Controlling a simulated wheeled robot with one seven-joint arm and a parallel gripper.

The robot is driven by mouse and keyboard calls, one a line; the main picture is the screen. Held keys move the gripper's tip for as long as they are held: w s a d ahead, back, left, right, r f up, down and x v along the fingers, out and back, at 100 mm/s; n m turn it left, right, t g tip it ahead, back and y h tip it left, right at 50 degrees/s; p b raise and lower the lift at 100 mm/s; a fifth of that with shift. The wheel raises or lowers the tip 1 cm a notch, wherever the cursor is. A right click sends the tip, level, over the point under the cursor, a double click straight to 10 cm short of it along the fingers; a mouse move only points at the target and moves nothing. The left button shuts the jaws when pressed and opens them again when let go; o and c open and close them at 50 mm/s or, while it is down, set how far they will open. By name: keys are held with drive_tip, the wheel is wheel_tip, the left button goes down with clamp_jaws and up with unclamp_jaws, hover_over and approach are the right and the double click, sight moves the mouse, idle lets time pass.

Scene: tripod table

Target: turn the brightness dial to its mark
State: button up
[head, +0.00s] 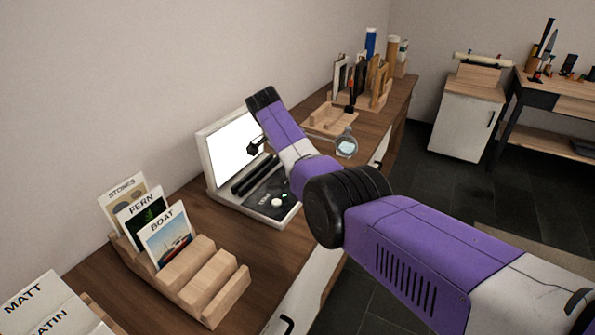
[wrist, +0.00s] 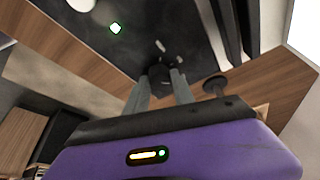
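The light box (head: 208,163) has a lit white screen and a black control panel (head: 262,197) with a white round knob (head: 277,202) and a small green light (head: 285,196). In the wrist view the green light (wrist: 115,28) glows on the dark panel. A dark round dial (wrist: 160,75) sits near the panel's corner; I take it for the brightness dial. My gripper (wrist: 162,78) reaches to it, with one grey finger on each side. I cannot tell whether the fingers touch it. Its mark is not clear; small pale marks (wrist: 162,46) lie just beyond. In the head view my arm hides dial and gripper.
A wooden rack (head: 215,290) with picture cards stands in front of the box on the counter. Behind are a wooden tray (head: 330,120), a round glass lens (head: 346,145) and a full rack (head: 365,98). Black bars (head: 255,175) lie along the screen's foot.

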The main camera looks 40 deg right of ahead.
drive_tip(key=o, duration=0.4)
drive_tip(key=v, duration=0.7)
drive_tip(key=shift+r+p, duration=0.3)
drive_tip(key=shift+r, duration=0.1)
drive_tip(key=shift+a, duration=0.15)
